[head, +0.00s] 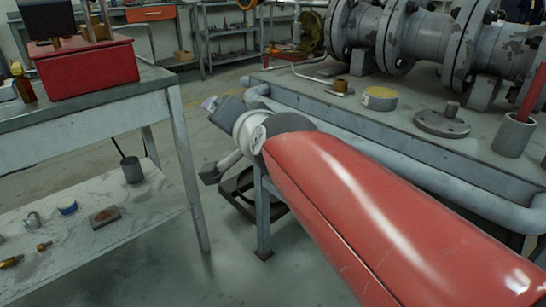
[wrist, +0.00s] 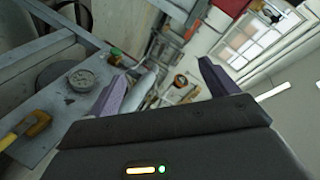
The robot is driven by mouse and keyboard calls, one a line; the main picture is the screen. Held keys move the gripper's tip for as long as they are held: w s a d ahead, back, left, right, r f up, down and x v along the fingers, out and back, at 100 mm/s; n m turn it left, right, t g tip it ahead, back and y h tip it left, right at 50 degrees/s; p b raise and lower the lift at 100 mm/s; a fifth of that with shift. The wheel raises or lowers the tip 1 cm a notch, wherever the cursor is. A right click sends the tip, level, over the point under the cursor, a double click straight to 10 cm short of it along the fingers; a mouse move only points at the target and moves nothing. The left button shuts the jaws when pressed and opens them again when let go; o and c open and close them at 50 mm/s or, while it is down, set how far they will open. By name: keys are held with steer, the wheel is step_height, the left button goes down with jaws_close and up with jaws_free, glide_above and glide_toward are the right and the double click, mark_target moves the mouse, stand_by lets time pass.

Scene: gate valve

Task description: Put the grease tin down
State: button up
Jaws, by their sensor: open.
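A short round tin (head: 379,98) with a yellow band and greyish lid, which looks like the grease tin, stands upright on the right-hand bench (head: 415,150). Nothing holds it. My gripper (wrist: 163,70) is open in the wrist view, with its two purple-grey fingers spread and nothing between them. In the head view my gripper is left of the bench, apart from the tin, and partly hidden by my own wrist. I cannot pick out the tin with certainty in the wrist view.
A flange (head: 441,122), a grey cup with a red rod (head: 513,135) and a large pipe assembly (head: 420,40) are on the right bench. The left table holds a red box (head: 82,68). Its lower shelf (head: 110,240) holds small parts. Floor shows between them.

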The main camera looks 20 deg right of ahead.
steer(key=s+d+f+n+g+h, duration=0.1)
steer(key=s+d+f+n+g, duration=0.3)
steer(key=s+f, duration=1.3)
steer(key=f+n+g, duration=0.1)
steer(key=n+g, duration=0.3)
steer(key=g, duration=0.1)
steer(key=shift+s+d+f+h, duration=0.15)
steer(key=shift+s+f+h, duration=0.15)
steer(key=shift+f, duration=0.1)
steer(key=shift+r, duration=0.1)
